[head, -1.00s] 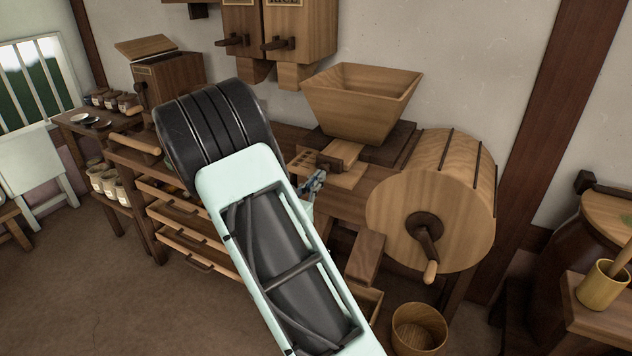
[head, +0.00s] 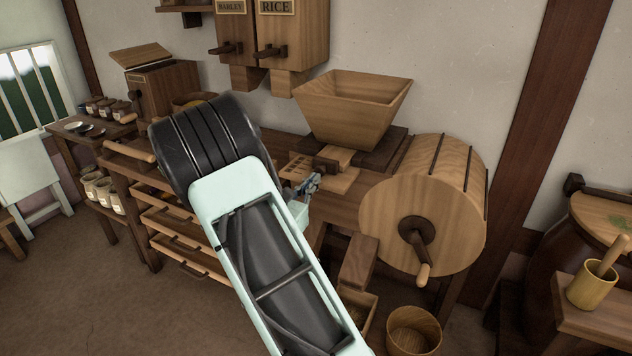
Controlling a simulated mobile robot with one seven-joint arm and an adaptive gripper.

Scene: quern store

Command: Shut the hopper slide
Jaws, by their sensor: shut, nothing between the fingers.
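The wooden hopper (head: 352,108) stands on a dark base beside the wooden drum. Its slide (head: 338,156) is a pale board with a dark handle block (head: 325,165), sticking out to the front left from under the hopper. Part of the slide is out beyond the base. My gripper (head: 311,183) is small in the head view, shut and empty, just in front of and below the handle block. I cannot tell whether it touches the handle. My arm hides the bench to the left of it.
A drum with a crank (head: 424,215) stands to the right. A wooden tub (head: 414,331) is on the floor below it. Barley and rice bins (head: 289,42) hang on the wall above. Drawers (head: 180,229) stick out at the left. A pot with a pestle (head: 592,284) is at far right.

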